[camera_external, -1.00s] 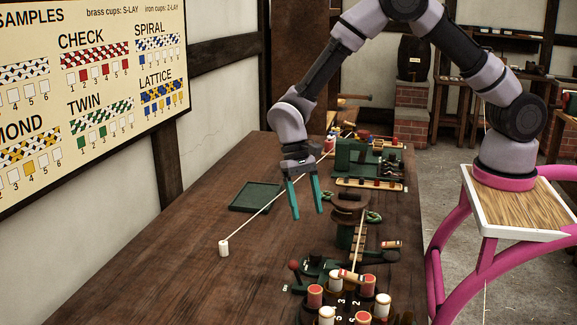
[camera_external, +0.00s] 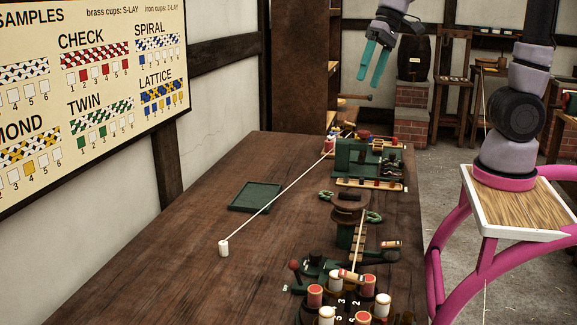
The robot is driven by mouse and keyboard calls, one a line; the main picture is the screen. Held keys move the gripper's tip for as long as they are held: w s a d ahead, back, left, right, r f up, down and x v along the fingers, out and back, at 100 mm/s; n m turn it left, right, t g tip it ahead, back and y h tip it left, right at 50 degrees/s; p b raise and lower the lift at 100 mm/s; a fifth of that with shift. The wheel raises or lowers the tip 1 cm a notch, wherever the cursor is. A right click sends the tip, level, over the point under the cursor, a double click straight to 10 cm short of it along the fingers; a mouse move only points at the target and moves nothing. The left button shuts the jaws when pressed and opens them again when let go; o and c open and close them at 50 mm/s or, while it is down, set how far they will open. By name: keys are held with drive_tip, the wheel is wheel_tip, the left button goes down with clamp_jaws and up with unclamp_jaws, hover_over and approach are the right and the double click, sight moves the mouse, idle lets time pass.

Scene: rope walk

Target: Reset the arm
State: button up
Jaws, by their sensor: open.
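My gripper (camera_external: 371,84) hangs high at the top of the view, above the far end of the workbench. Its two teal fingers are apart and point downward, with nothing between them. My arm rises from its pink base ring at the right and leaves the top of the picture, so its upper links are hidden. The gripper touches nothing that I can see.
The wooden bench (camera_external: 150,255) carries a green machine (camera_external: 362,160), a green tray (camera_external: 255,197), a white peg (camera_external: 224,248) with a taut cord, and several bobbins (camera_external: 315,295) in front. A barrel (camera_external: 413,60) stands behind on bricks. The bench's left side is clear.

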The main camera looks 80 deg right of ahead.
drive_tip(key=s+d+r+t, duration=0.2)
drive_tip(key=s, duration=0.5)
drive_tip(key=s+d+r+n+t+h, duration=0.1)
drive_tip(key=s+d+r+t, duration=0.1)
drive_tip(key=s, duration=0.5)
drive_tip(key=shift+d+r+n, duration=0.3)
drive_tip(key=shift+d+r, duration=0.1)
drive_tip(key=shift+r, duration=0.05)
